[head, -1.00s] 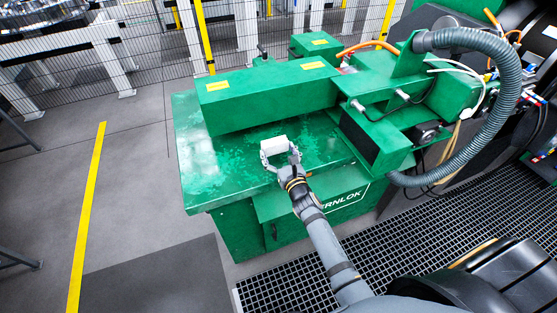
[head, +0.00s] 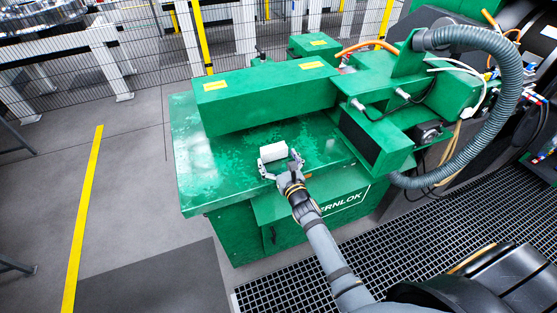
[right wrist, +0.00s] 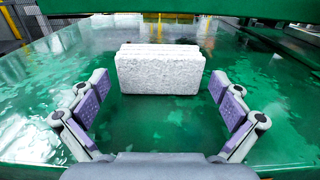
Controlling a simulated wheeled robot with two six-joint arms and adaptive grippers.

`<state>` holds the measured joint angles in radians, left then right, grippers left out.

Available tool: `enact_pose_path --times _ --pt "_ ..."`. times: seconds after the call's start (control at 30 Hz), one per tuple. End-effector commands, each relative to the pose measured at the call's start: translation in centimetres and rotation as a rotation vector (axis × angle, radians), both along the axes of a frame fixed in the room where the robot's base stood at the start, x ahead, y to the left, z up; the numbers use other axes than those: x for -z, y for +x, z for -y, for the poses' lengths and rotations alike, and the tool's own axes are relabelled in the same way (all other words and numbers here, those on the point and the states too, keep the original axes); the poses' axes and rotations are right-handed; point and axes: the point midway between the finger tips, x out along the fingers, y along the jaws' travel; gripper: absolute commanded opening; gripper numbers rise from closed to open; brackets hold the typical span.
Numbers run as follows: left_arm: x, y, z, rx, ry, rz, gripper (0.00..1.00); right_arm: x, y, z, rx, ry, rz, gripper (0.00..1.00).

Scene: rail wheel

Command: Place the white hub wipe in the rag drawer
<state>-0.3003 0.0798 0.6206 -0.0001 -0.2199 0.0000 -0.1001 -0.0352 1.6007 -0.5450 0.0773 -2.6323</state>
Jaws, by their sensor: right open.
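The white hub wipe (head: 273,152) is a pale block on the green machine's flat top (head: 200,178). In the right wrist view the wipe (right wrist: 159,72) sits straight ahead, with layered edges on its upper side. My right gripper (head: 281,166) is open just on the near side of the wipe. In the right wrist view its purple-padded fingers (right wrist: 159,86) stand wide, with a clear gap on each side of the wipe. No open rag drawer can be made out. My left gripper is not in view.
A long green beam (head: 265,97) lies behind the wipe. A green machine head (head: 372,140) with a grey hose (head: 515,90) stands to the right. The top's left part is clear. Black floor grating (head: 420,232) lies in front.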

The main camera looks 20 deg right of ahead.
Motion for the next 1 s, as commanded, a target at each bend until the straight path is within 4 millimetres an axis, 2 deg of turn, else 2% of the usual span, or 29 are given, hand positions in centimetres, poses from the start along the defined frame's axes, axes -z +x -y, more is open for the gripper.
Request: enact_pose_path --times 0.07,0.13,0.4,0.6,0.73,1.0 --pt "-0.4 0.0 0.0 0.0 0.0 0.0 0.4 -0.3 -0.2 0.0 0.0 -0.001 -0.001 1.0" --pt "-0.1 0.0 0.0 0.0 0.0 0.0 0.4 0.0 -1.4 0.1 0.0 -0.001 -0.002 1.0" --pt "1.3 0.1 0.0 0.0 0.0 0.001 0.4 0.3 -8.1 0.3 0.0 -0.001 -0.003 1.0" --pt "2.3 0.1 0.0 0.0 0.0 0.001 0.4 0.1 -11.3 0.4 0.0 0.0 -0.001 1.0" --pt "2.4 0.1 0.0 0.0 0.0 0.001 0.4 -0.2 -12.0 0.4 0.0 0.0 0.0 1.0" --pt "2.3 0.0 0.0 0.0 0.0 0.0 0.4 -0.3 -12.0 0.4 0.0 0.0 0.0 1.0"
